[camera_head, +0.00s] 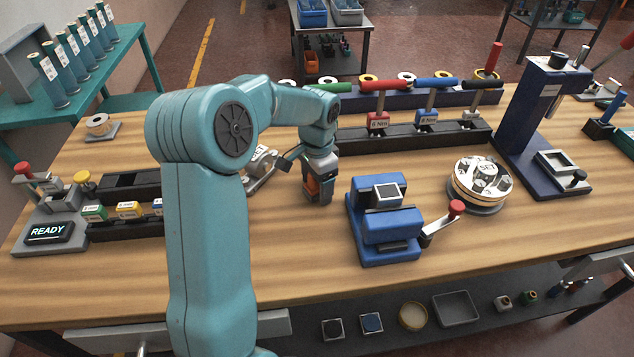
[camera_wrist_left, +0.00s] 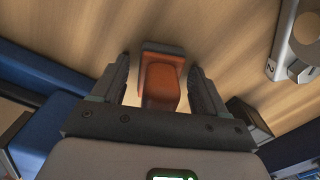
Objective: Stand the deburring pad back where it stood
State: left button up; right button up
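An orange block, which I take to be the deburring pad (camera_wrist_left: 160,84), sits between the fingers of my left gripper (camera_wrist_left: 162,88) in the wrist view. Narrow gaps seem to show between the block and both fingers, so the gripper looks open around it. Its far end is wider and darker. In the head view my left gripper (camera_head: 318,196) points down low over the wooden bench, left of the blue vise-like fixture, with the orange pad (camera_head: 312,186) partly hidden by the fingers. I cannot tell whether the pad touches the bench. My right gripper is not in view.
The blue fixture (camera_head: 385,225) with a red-knobbed lever stands right of the gripper, and a round labelled turntable (camera_head: 480,182) beyond it. A rack of torque drivers (camera_head: 410,133) runs behind. The front middle bench (camera_head: 300,260) is clear.

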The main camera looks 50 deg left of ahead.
pick_arm(q)
jog(key=shift+r, duration=0.1)
notch_tip(320, 180, up, 12)
jog(key=shift+r+p, duration=0.15)
jog(key=shift+p, duration=0.4)
jog(key=shift+d, duration=0.1)
dwell(0.5)
